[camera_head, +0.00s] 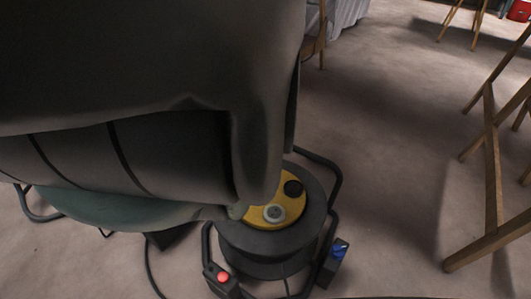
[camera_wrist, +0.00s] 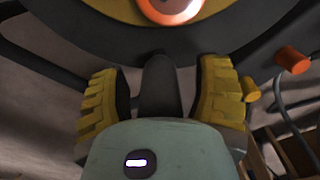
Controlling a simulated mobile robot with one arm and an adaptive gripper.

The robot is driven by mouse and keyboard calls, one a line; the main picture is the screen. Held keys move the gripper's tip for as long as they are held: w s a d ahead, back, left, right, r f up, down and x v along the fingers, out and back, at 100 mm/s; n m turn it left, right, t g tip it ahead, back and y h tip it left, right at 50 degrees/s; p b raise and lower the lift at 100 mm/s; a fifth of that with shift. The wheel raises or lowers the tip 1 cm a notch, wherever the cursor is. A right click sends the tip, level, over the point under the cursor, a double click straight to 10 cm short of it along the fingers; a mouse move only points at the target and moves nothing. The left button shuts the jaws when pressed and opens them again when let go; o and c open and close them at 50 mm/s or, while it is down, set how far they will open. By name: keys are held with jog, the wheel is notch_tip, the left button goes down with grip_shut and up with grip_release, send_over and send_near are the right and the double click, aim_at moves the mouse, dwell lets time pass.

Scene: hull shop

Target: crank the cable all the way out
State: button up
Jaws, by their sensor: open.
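A cable reel with a dark grey drum (camera_head: 310,225) stands on the floor in a dark tube frame. My arm hides most of my gripper in the head view.
A red button (camera_head: 222,277) and a blue part (camera_head: 340,248) sit on dark boxes at the reel's frame. Wooden trestles (camera_head: 490,150) stand at the right. The floor between them and the reel is clear.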

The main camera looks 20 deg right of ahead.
jog(key=shift+o, duration=0.2)
grip_shut()
dwell(0.4)
